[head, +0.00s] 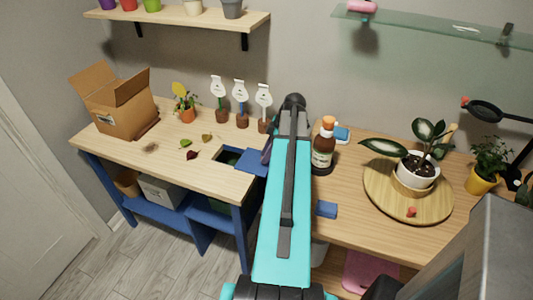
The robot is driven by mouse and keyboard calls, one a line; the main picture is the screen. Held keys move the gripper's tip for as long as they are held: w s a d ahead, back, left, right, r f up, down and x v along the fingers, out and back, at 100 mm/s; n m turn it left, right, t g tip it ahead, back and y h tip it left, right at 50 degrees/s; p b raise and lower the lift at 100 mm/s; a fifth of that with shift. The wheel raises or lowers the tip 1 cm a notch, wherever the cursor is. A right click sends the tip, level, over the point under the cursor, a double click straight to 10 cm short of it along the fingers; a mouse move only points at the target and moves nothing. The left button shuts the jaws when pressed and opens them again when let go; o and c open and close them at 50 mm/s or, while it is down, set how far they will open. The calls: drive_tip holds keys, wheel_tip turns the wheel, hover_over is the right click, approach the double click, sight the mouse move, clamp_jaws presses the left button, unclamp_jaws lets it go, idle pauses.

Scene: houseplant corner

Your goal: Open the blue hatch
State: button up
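The blue hatch (253,162) is a flat blue panel at the tabletop, just left of my arm, and my arm may hide its right part. My teal arm reaches up the middle of the head view. A dark part beside the arm, above the hatch, may belong to its far end. My gripper's fingers are hidden behind the arm, so I cannot see whether they touch the hatch.
A cardboard box (118,107), a potted plant (185,110), fallen leaves and three labelled pots stand left. Right of my arm are a brown bottle (323,153), a small blue block (326,209) and a wooden tray (385,205) with a plant. Shelves hang above.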

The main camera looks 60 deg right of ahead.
drive_tip(key=shift+o, duration=1.3)
drive_tip(key=shift+w+a, duration=0.1)
drive_tip(key=shift+w, duration=0.05)
drive_tip(key=b+v, duration=0.2)
drive_tip(key=v, duration=1.1)
drive_tip(key=shift+s+r, duration=0.2)
drive_tip(key=shift+r, duration=0.1)
